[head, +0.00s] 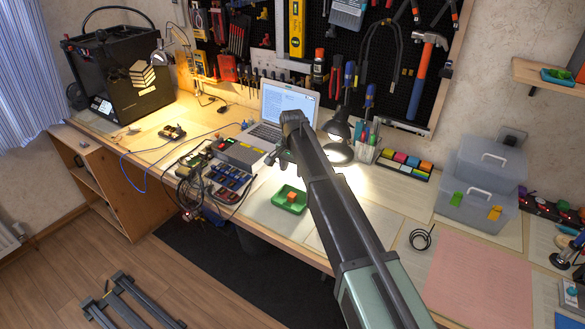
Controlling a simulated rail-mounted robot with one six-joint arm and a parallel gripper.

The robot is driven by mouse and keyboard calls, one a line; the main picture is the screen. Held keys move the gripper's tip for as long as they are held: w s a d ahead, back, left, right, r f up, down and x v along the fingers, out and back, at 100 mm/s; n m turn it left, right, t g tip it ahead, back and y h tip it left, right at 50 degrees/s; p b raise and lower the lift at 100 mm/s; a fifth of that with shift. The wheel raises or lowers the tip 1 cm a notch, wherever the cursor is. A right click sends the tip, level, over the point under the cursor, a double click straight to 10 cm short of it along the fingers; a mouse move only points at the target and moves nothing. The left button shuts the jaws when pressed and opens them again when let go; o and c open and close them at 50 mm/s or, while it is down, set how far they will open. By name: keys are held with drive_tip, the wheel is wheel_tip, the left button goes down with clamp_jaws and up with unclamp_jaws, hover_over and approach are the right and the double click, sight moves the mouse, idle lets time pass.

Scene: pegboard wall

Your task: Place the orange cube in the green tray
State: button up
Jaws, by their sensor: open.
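The green tray (279,203) lies on the workbench near its front edge, left of my arm. A small orange cube (292,197) shows within the tray's rim and appears to rest inside it. My gripper (279,160) is above and behind the tray in the picture, in front of the laptop. It is small and dark here. It is open, and I see nothing between its fingers. It is apart from the cube and the tray.
A grey box and a rack of coloured parts (226,182) stand left of the tray. A laptop (284,110) and a black lamp (340,150) are behind. Another green tray (560,75) is on the right wall shelf. Clear bins (482,185) stand at the right.

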drive_tip(key=shift+r, duration=0.1)
drive_tip(key=s+d+n, duration=0.2)
drive_tip(key=s+d, duration=0.9)
drive_tip(key=s, duration=0.5)
drive_tip(key=s+d+n, duration=0.3)
drive_tip(key=s+d, duration=0.8)
drive_tip(key=s, duration=0.5)
drive_tip(key=shift+n, duration=0.3)
drive_tip(key=shift+w, duration=0.1)
